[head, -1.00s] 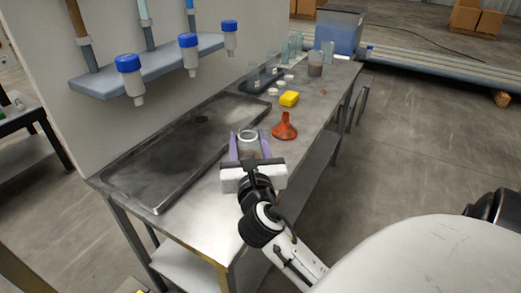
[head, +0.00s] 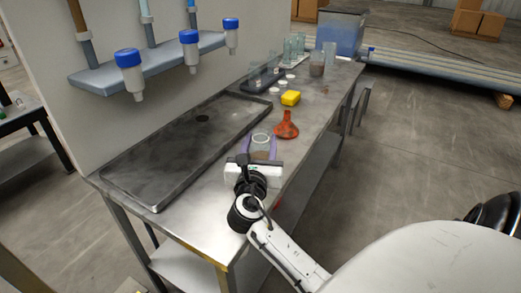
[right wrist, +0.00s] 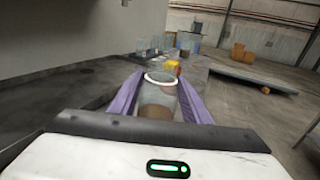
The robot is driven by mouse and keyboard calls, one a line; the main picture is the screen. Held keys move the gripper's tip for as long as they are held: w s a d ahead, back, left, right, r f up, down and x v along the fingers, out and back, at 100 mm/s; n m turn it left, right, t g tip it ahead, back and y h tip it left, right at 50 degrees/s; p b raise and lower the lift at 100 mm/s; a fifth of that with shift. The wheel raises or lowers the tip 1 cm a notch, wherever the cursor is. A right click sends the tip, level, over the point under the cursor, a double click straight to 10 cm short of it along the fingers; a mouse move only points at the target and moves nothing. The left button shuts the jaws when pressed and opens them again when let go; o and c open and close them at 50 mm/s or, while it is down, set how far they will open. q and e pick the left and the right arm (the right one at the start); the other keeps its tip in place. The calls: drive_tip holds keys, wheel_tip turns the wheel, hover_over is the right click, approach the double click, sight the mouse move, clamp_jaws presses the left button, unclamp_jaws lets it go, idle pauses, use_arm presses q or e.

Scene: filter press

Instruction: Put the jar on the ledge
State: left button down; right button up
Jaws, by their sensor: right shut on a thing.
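The jar (head: 261,141) is clear, open-topped glass with brownish contents low inside. My right gripper (head: 260,149) is shut on it, with a purple finger on each side. The jar also shows upright in the right wrist view (right wrist: 158,94), between the fingers (right wrist: 157,100). It is over the front part of the steel table; I cannot tell whether its base touches the top. The grey-blue ledge (head: 160,68) is on the pale wall panel at upper left, away from the jar. My left gripper is not in view.
Blue-capped bottles (head: 130,72) hang along the ledge. A black tray (head: 150,160) lies left of the jar. An orange funnel (head: 285,127) stands close behind right, with a yellow block (head: 290,98) and glassware farther back. The table's front left corner is bare.

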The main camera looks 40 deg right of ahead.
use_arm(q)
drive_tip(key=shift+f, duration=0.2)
use_arm(e)
drive_tip(key=shift+f, duration=0.85)
drive_tip(key=shift+f, duration=0.1)
drive_tip(key=o, duration=1.2)
drive_tip(key=shift+o, duration=0.2)
